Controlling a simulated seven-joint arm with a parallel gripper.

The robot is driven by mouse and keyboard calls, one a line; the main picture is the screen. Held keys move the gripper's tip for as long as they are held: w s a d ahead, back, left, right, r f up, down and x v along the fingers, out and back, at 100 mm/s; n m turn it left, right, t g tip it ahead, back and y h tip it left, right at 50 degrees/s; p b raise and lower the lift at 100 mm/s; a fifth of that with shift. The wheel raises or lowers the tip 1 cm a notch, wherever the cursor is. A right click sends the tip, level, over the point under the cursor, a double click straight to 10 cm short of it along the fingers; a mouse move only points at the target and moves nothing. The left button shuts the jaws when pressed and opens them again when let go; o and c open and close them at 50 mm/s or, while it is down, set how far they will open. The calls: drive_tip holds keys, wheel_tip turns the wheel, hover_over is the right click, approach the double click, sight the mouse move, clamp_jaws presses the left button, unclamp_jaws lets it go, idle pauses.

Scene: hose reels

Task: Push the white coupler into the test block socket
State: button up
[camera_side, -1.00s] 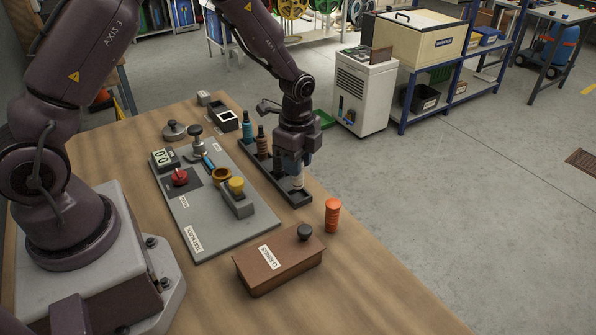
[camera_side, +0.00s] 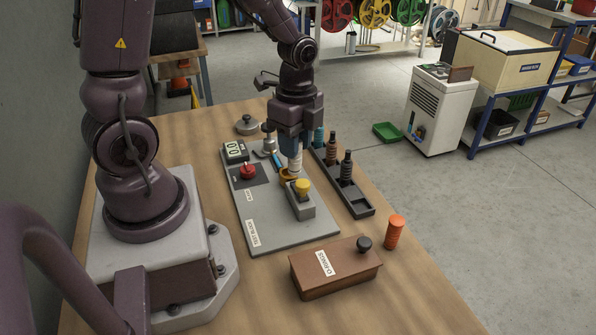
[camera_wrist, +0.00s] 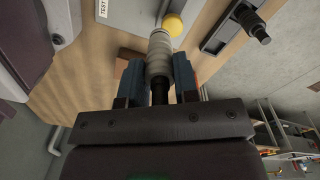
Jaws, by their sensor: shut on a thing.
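My gripper (camera_side: 294,153) is shut on the white coupler (camera_side: 295,165), which hangs upright below the fingers. In the wrist view the ribbed pale coupler (camera_wrist: 159,55) sits between the two blue fingers (camera_wrist: 158,82). The test block (camera_side: 268,226) is a grey plate lying on the bench. Its brass-coloured ring socket (camera_side: 285,178) is right at the coupler's lower end, beside a grey block with a yellow knob (camera_side: 302,186). I cannot tell whether the coupler's tip is inside the ring or just over it. In the wrist view the socket is hidden.
A dark tray (camera_side: 361,207) with several upright couplers, teal (camera_side: 319,138), brown and black, stands right of the plate; its front end is empty. A red knob (camera_side: 248,171), a brown box (camera_side: 336,270) and an orange ribbed cylinder (camera_side: 394,232) are nearby.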

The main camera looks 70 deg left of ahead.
drive_tip(key=w+a+f+m, duration=0.1)
drive_tip(key=a+f, duration=0.1)
drive_tip(key=a, duration=0.7)
drive_tip(key=shift+m, duration=0.4)
drive_tip(key=shift+w+a+f, duration=0.1)
drive_tip(key=shift+w+f, duration=0.05)
drive_tip(key=shift+f, duration=1.75)
drive_tip(key=shift+w+f, duration=0.1)
drive_tip(key=shift+f, duration=1.75)
drive_tip(key=shift+f, duration=0.1)
drive_tip(key=o, duration=0.9)
